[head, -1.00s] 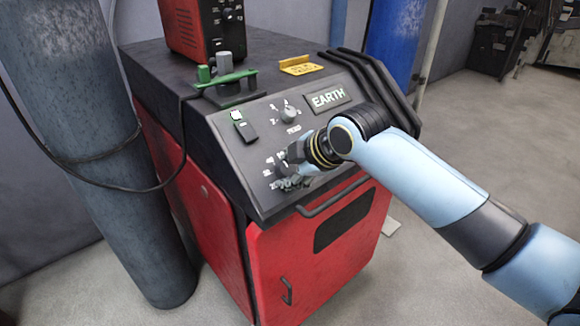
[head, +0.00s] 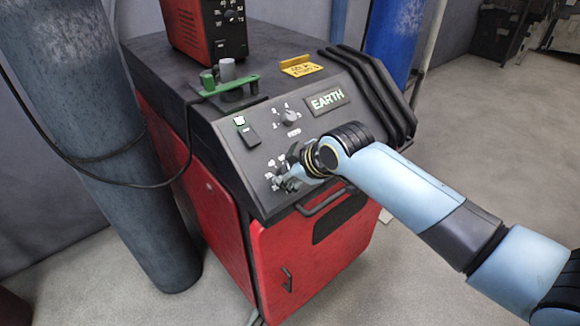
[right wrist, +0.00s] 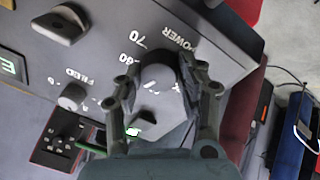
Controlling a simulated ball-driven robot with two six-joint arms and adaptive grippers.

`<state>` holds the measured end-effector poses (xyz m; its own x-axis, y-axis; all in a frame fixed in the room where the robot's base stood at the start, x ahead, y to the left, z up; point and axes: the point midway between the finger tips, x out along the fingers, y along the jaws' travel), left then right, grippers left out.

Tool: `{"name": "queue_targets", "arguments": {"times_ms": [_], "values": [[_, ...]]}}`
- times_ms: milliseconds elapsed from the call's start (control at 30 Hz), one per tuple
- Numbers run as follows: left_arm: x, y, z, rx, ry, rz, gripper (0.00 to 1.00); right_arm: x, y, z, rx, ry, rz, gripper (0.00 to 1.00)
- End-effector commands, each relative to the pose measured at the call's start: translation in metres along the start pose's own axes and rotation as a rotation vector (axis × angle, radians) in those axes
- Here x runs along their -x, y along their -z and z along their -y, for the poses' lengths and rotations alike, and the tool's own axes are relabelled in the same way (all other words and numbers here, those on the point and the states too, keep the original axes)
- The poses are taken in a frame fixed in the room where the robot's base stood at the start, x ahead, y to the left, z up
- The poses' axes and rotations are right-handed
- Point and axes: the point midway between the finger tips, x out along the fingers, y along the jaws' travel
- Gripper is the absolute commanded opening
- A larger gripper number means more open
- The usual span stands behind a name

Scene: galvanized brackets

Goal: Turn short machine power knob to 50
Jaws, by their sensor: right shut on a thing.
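The short machine is the red cabinet (head: 300,270) with a sloped dark control panel (head: 268,185) bearing an EARTH label. Its power knob (right wrist: 158,92) is a dark round knob on the lower panel, with POWER and 70 printed near it in the right wrist view. My right gripper (right wrist: 160,80) is shut on this knob, one finger on each side. In the head view, my right gripper (head: 287,178) reaches the panel from the right and mostly hides the knob and its scale. The knob's exact setting cannot be read. My left gripper is not in view.
The feed knob (head: 289,117) and a black switch (head: 249,135) sit above on the panel. A bar handle (head: 325,201) runs along the panel's lower edge. A grey-blue cylinder (head: 95,130) stands left. Open floor (head: 480,160) lies right.

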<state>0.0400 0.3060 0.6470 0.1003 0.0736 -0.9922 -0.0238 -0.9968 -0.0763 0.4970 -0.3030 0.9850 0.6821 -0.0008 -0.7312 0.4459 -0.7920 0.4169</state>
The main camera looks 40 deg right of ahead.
Motion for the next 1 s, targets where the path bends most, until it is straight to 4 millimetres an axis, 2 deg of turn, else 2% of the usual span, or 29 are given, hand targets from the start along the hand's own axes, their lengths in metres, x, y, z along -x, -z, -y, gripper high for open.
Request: {"name": "queue_targets", "arguments": {"times_ms": [367, 400, 567, 867, 1000], "values": [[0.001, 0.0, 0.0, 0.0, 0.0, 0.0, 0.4, -0.001, -0.001, 0.001, -0.008, 0.002, 0.003, 0.06], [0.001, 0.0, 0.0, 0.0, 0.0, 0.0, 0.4, -0.001, -0.001, 0.001, -0.008, 0.002, 0.003, 0.4], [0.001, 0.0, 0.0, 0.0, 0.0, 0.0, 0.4, 0.0, -0.001, 0.001, -0.007, 0.001, 0.002, 0.6], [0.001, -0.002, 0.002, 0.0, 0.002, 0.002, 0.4, 0.001, 0.0, 0.0, -0.006, 0.0, 0.001, 0.62], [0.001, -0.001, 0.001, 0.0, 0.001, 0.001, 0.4, 0.015, -0.001, 0.0, -0.005, -0.001, 0.001, 0.62]]}}
